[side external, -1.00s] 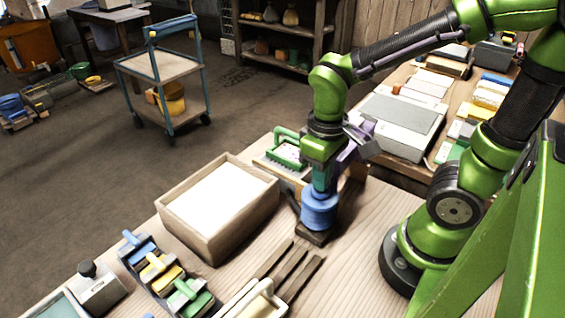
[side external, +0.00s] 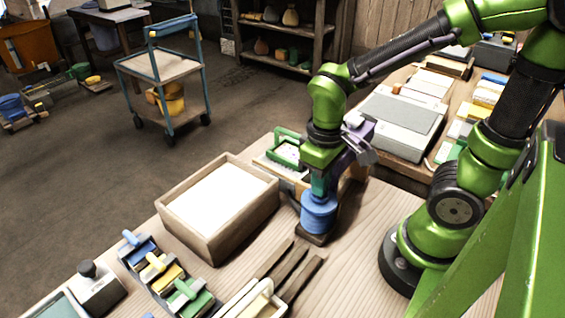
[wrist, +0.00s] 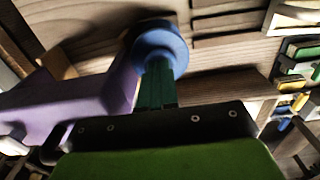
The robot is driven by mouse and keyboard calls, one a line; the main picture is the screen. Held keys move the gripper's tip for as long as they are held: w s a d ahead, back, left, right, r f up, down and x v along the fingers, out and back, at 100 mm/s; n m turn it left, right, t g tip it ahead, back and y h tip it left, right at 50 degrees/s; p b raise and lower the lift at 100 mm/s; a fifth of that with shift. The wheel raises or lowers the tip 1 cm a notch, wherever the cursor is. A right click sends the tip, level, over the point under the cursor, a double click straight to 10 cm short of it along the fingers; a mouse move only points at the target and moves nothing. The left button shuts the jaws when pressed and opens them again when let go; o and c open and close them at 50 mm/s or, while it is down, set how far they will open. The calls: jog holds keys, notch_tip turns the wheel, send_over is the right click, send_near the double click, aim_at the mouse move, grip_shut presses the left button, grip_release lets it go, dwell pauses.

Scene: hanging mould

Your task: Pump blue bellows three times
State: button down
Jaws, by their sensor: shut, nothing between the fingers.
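The blue bellows (side external: 319,216) stands upright on a dark base on the wooden bench, just right of the sand-filled wooden box. My gripper (side external: 319,192) points down right above the bellows, its teal fingers shut with nothing between them. The fingertips appear to touch the bellows' top. In the wrist view the round blue bellows (wrist: 158,45) shows past the ends of my shut fingers (wrist: 157,85). The exact contact point is hidden by the fingers.
The wooden box (side external: 190,225) stands close to the left of the bellows. A green-handled block (side external: 287,150) sits behind it. A tray of blue, yellow and green handled tools (side external: 165,278) lies at front left. Dark bars (side external: 290,268) lie in front.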

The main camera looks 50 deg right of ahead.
jog(key=shift+r, duration=0.9)
notch_tip(320, 180, up, 6)
jog(key=shift+f, duration=0.1)
dwell(0.7)
jog(key=shift+w+d+r+m+t+y, duration=0.15)
jog(key=shift+d+r+m+t+y, duration=0.2)
jog(key=shift+r+m+t, duration=0.6)
jog(key=shift+w+d+r+m+t+y, duration=0.2)
jog(key=shift+r+m+t+y, duration=0.3)
jog(key=shift+t, duration=0.95)
jog(key=shift+w+d+r+m+t+y, duration=0.15)
jog(key=shift+d+r+m+t, duration=0.3)
jog(key=shift+r+t, duration=0.6)
